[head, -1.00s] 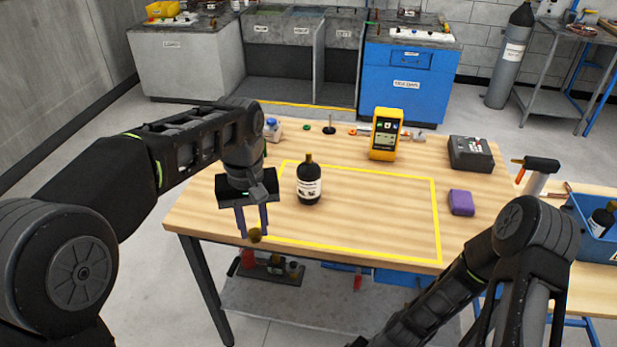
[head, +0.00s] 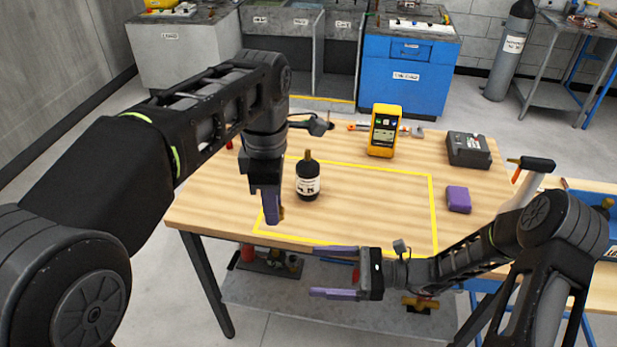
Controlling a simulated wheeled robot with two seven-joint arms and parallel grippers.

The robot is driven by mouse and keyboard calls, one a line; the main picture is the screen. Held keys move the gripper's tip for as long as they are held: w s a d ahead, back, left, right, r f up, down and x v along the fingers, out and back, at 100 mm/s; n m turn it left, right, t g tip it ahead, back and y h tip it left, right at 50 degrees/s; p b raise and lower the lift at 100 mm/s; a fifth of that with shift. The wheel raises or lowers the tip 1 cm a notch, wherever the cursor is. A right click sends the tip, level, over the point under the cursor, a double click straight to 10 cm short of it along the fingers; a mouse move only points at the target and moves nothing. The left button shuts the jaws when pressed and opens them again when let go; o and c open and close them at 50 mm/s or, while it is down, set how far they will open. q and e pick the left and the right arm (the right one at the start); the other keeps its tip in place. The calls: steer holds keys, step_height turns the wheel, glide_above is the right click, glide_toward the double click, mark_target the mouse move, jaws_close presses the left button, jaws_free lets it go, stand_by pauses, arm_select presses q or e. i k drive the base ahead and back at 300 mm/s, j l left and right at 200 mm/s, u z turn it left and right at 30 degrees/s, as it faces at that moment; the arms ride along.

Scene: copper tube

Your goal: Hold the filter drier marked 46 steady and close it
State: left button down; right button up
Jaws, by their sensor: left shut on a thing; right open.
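A black bottle-shaped filter drier (head: 308,183) with a white label and a brass neck stands upright inside the yellow outline on the table. The number on its label is too small to read. My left gripper (head: 273,208) is left of the drier, pointing down, shut on a small brass piece (head: 281,213) that mostly hides behind the fingers. The gripper and drier look apart. My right gripper (head: 322,273) is open and empty at the table's front edge, its fingers pointing left, nearer to me than the drier.
A yellow meter (head: 384,131) and a dark box (head: 468,149) stand at the back right. A purple block (head: 458,199) lies right of the yellow outline (head: 433,205). A blue bin (head: 590,200) is at the far right. The outlined area around the drier is mostly clear.

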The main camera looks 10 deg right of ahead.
mark_target(307, 170)
steer(key=i+l, duration=0.2)
steer(key=i, duration=0.25)
steer(key=i+l, duration=0.25)
steer(key=i, duration=0.2)
